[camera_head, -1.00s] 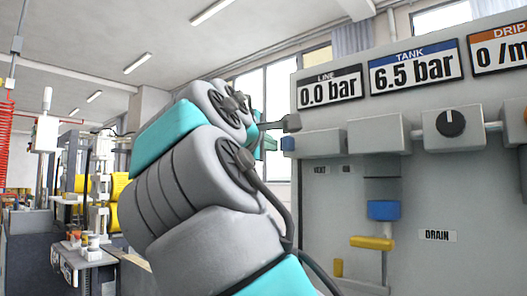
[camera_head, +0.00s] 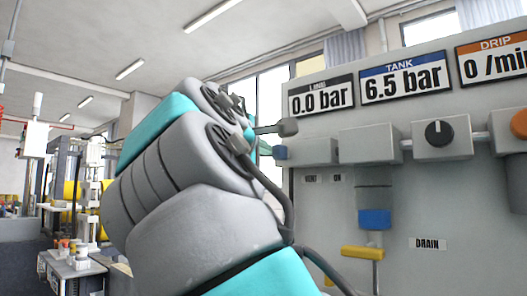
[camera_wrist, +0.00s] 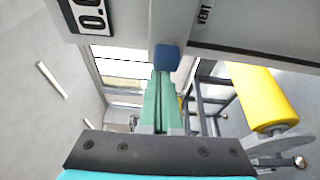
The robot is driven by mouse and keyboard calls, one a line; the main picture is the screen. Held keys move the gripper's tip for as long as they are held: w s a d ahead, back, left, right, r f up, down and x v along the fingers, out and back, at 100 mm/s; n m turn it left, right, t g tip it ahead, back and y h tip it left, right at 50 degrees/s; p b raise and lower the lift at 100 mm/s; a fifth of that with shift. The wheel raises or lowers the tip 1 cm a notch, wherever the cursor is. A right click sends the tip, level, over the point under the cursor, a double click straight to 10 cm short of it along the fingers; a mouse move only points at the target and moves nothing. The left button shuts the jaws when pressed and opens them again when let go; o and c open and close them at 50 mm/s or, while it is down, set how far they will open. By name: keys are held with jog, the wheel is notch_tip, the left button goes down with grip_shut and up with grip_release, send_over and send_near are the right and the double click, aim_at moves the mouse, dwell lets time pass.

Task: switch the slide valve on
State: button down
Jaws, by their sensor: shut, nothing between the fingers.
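The slide valve's blue end (camera_head: 280,152) sticks out at the left of a grey block (camera_head: 313,150) on the panel, below the LINE display, which reads 0.0 bar. Below the block are a VENT label (camera_head: 311,179) and an ON label (camera_head: 338,178); the blue end is on the VENT side. In the wrist view the blue end (camera_wrist: 167,58) is just beyond the tips of my gripper (camera_wrist: 161,73). The green fingers are together with nothing between them. The tips are very close to the blue end; I cannot tell whether they touch. In the head view my arm mostly hides the gripper.
The panel also carries a TANK display (camera_head: 405,81) at 6.5 bar, a black knob (camera_head: 439,132), a blue part (camera_head: 375,219) and a yellow handle (camera_head: 362,252) by the DRAIN label. A yellow roller (camera_wrist: 258,98) shows at right in the wrist view.

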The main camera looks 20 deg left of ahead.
aim_at(280, 152)
jog(key=shift+s+d+f, duration=0.1)
jog(key=shift+s+d, duration=0.15)
jog(key=shift+d, duration=0.5)
jog(key=shift+s+d+f, duration=0.1)
jog(key=shift+s+d, duration=0.1)
jog(key=shift+d, duration=0.5)
jog(key=shift+s+d+f, duration=0.1)
jog(key=shift+s+d, duration=0.15)
jog(key=shift+d, duration=0.45)
jog(key=shift+s+d, duration=0.25)
jog(key=shift+d, duration=0.4)
jog(key=shift+w+a, duration=0.35)
jog(key=shift+a, duration=0.45)
jog(key=shift+w+a, duration=0.35)
jog(key=shift+a, duration=0.4)
jog(key=a, duration=0.3)
jog(key=shift+w+r, duration=0.3)
jog(key=shift+w, duration=0.1)
jog(key=shift+f, duration=0.15)
jog(key=shift+w+f, duration=0.1)
jog(key=shift+w, duration=0.05)
